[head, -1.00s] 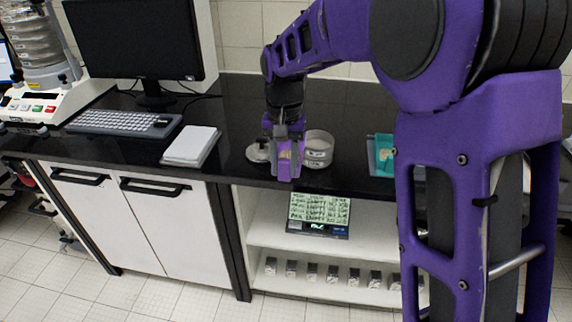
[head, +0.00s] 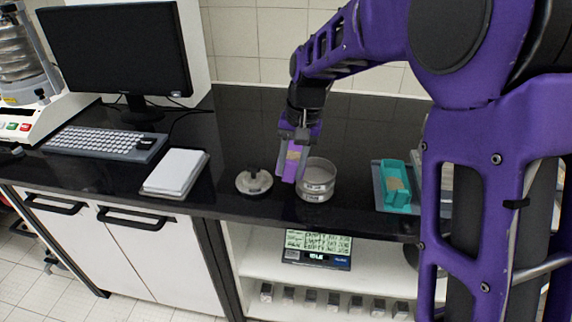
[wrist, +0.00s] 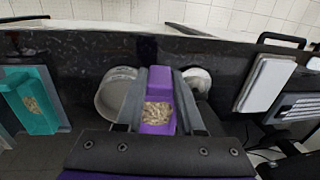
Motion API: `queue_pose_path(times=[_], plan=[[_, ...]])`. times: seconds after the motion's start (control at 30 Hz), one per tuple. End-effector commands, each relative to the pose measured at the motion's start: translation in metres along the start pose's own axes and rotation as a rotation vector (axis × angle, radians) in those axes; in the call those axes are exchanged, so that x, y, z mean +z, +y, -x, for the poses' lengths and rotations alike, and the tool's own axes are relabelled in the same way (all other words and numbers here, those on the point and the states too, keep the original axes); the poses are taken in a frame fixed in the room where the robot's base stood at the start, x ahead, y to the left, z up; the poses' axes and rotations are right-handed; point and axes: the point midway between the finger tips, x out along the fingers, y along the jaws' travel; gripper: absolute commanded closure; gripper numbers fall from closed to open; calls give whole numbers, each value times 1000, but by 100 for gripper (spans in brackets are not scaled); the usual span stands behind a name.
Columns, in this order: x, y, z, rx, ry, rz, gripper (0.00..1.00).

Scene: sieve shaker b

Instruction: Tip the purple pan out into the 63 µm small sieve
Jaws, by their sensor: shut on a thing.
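My gripper (head: 301,135) is shut on the purple pan (head: 292,160) above the counter. In the wrist view the purple pan (wrist: 158,114) sits between the two grey fingers and holds pale, grainy material. In the head view the pan looks steeply tilted. The small sieve (head: 317,180), a round metal one with a label on its front, stands on the counter just right of the pan. It also shows in the wrist view (wrist: 112,97), left of the pan and partly hidden by a finger. The label is too small to read.
A round lid with a knob (head: 253,181) lies left of the sieve. A teal pan (head: 397,199) with pale material stands on a tray to the right. A white notepad (head: 175,172) and keyboard (head: 104,143) lie further left. A display (head: 317,249) sits on the shelf below.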

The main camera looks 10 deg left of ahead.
Motion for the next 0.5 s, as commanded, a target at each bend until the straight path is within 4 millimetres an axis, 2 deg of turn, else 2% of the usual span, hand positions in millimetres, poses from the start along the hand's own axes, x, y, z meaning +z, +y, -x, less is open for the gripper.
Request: queue_pose_path(times=[0.3,0.5], plan=[[-3,29,1,-312,-25,-13,100],[-4,37,-2,-497,-35,-7,100]])
